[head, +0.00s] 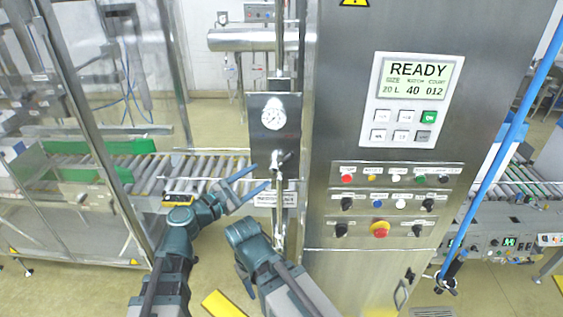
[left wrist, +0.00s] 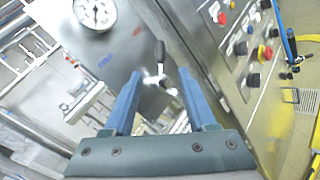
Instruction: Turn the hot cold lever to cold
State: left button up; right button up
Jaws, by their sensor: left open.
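The hot cold lever (head: 279,160) sits on a steel panel below a round gauge, on the pipe left of the big cabinet. In the left wrist view its black handle (left wrist: 160,52) points up from a metal valve body. A red mark (left wrist: 136,32) and a blue mark (left wrist: 105,60) show on the panel there. My left gripper (head: 260,176) is open and empty, its blue fingers pointing at the lever from the left. In the left wrist view the lever lies beyond and between the fingertips (left wrist: 157,76); I see no contact.
The steel cabinet (head: 330,110) with a READY display (head: 418,80) and several buttons and knobs stands just right of the lever. A roller conveyor (head: 215,170) runs behind my left gripper. A glass-sided machine (head: 80,200) is at the left.

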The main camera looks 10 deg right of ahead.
aim_at(285, 160)
pick_arm(q)
jog(key=x, duration=1)
jog(key=shift+w+d, duration=0.1)
jog(key=shift+d, duration=0.05)
grip_shut()
dwell(1.1)
